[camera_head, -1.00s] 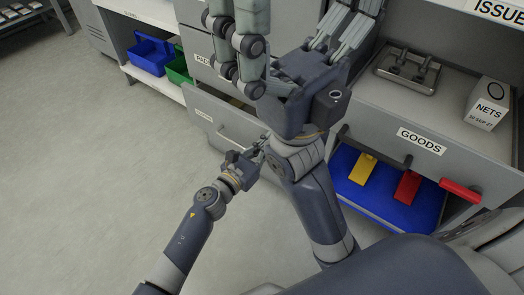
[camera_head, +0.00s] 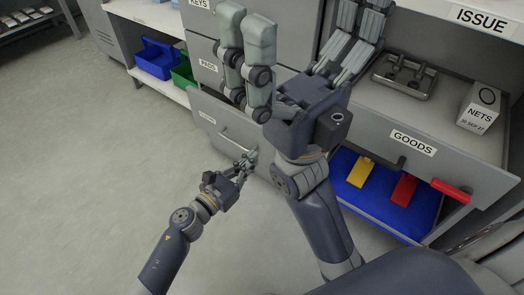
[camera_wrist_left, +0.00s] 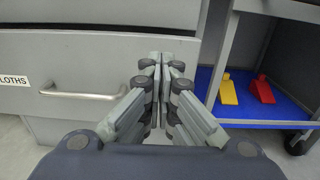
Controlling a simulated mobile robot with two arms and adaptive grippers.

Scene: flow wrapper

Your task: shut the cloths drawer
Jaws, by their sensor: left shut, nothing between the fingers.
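The cloths drawer (camera_head: 206,119) is the low grey drawer under the PADS drawer. It stands out from its cabinet, and its front with a bar handle (camera_head: 238,142) faces my left arm. The left wrist view shows the drawer front (camera_wrist_left: 100,62), the CLOTHS label (camera_wrist_left: 14,81) and the handle (camera_wrist_left: 82,94). My left gripper (camera_head: 247,160) is shut and empty, its fingers pointing at the drawer front to the right of the handle. It shows in the wrist view too (camera_wrist_left: 161,62); contact cannot be told. My right gripper (camera_head: 305,45) is raised, fingers spread and empty, hiding part of the drawer.
On the right, a GOODS drawer (camera_head: 460,165) with a red handle holds a metal fixture and a NETS box (camera_head: 481,107). Below it, a blue surface (camera_head: 350,165) carries yellow and red pieces. Blue and green bins (camera_head: 156,58) sit at left. The left floor is clear.

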